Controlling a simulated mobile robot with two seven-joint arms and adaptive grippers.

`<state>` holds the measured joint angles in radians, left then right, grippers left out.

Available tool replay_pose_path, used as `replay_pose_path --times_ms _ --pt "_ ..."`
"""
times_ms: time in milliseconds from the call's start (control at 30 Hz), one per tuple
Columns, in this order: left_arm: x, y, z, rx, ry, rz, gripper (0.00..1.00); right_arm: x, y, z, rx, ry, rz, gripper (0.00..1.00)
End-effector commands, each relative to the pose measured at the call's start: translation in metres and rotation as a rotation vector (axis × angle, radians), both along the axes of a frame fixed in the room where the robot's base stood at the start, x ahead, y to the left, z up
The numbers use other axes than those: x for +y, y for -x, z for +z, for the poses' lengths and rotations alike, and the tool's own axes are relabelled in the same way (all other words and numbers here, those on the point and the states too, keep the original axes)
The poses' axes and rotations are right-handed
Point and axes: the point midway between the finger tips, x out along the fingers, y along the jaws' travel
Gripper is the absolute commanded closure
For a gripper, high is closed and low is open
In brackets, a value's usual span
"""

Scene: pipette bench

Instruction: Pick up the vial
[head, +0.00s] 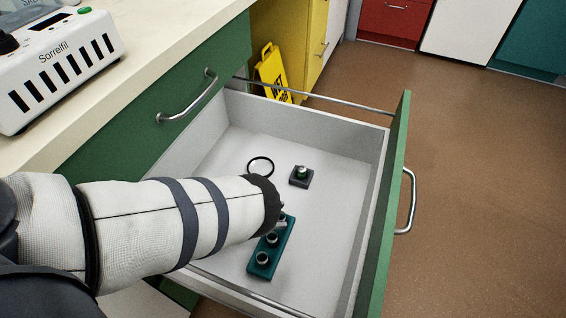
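A small item with a green and silver top (302,171), which looks like the vial, stands in a small dark square block (299,182) on the floor of the open drawer (330,200). A teal rack (264,263) with several round sockets lies nearer in the drawer, partly covered by my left arm. My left gripper (281,216) is over the far end of this rack, to the lower left of the dark block and apart from it. My sleeve hides most of its fingers, so its opening does not show. My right gripper is out of view.
A black-rimmed ring (260,167), perhaps a magnifying glass, lies left of the dark block. The drawer's walls and green front (392,200) enclose the space. A white device (55,70) stands on the counter. The drawer's right side is clear.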

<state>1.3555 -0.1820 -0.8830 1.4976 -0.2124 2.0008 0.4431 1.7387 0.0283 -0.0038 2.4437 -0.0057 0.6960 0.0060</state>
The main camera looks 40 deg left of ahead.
Motion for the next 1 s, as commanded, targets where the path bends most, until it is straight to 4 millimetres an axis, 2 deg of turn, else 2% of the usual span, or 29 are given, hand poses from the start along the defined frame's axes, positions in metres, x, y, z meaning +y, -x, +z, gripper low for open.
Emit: replay_pose_path --times_ms 100,333,367,433,467,767,867,1000 --pt "-0.011 -0.012 -0.006 0.000 0.001 0.000 0.69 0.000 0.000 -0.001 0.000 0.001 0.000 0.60" --pt "-0.013 -0.015 -0.005 -0.001 0.001 0.003 0.69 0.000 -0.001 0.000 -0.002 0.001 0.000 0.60" --pt "-0.013 -0.015 -0.005 -0.001 0.001 0.003 0.74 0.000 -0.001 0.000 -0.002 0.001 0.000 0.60" --pt "-0.013 -0.015 -0.005 -0.001 0.001 0.003 0.90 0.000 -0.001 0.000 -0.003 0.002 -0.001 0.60" --pt "-0.013 -0.015 -0.005 -0.001 0.001 0.003 0.93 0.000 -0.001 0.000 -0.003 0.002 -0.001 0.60" --pt "-0.012 -0.015 -0.005 -0.001 0.000 0.004 0.93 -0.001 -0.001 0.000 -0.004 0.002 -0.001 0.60" --pt "-0.012 -0.017 0.009 -0.006 0.000 0.006 0.93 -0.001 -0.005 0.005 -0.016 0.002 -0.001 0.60" --pt "-0.012 -0.019 0.050 -0.012 0.000 0.005 0.93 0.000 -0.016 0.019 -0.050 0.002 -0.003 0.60"
